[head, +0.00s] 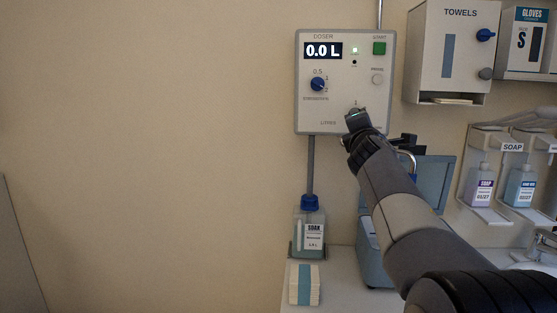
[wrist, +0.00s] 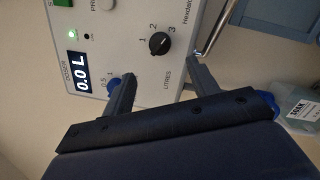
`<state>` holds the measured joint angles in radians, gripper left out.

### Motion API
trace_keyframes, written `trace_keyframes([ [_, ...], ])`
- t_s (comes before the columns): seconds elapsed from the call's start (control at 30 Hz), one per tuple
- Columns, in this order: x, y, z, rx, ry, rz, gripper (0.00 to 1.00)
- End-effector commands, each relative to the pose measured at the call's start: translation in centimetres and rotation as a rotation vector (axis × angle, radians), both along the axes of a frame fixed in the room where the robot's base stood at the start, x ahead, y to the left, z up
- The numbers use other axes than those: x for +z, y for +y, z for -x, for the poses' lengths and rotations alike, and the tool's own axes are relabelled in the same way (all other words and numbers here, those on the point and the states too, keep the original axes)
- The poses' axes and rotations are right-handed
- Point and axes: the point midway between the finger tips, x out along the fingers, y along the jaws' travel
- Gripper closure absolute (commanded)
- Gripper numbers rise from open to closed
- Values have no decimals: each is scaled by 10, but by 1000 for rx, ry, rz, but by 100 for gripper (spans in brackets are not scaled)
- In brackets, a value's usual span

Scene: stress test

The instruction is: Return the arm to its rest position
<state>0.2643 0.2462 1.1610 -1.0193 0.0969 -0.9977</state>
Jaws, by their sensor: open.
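My gripper (head: 357,118) is in front of the lower right part of the grey doser panel (head: 310,117) in the head view. In the wrist view its two fingers (wrist: 162,78) are apart with nothing held between them. In the head view my gripper hides most of that dial. The doser display (head: 323,51) reads 0.0 L and a green light (head: 355,50) is lit. I cannot tell whether a finger touches the panel. My arm reaches up from the lower right.
A blue dial (head: 317,84) and green button (head: 379,48) are on the doser. A SOAK bottle (head: 312,238) stands below, behind a stack of cloths (head: 304,285). A blue container (head: 371,262) is behind my arm. A towel dispenser (head: 425,65) and soap bottles (head: 481,187) are right. The left wall is clear.

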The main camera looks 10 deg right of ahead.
Motion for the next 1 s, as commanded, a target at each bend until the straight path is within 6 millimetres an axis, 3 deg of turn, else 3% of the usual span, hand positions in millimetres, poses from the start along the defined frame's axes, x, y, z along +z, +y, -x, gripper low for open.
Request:
trace_keyframes([
  [0.6,12,-29,-79,-1,2,0,43],
  [1.0,11,-33,-90,-1,2,6,43],
])
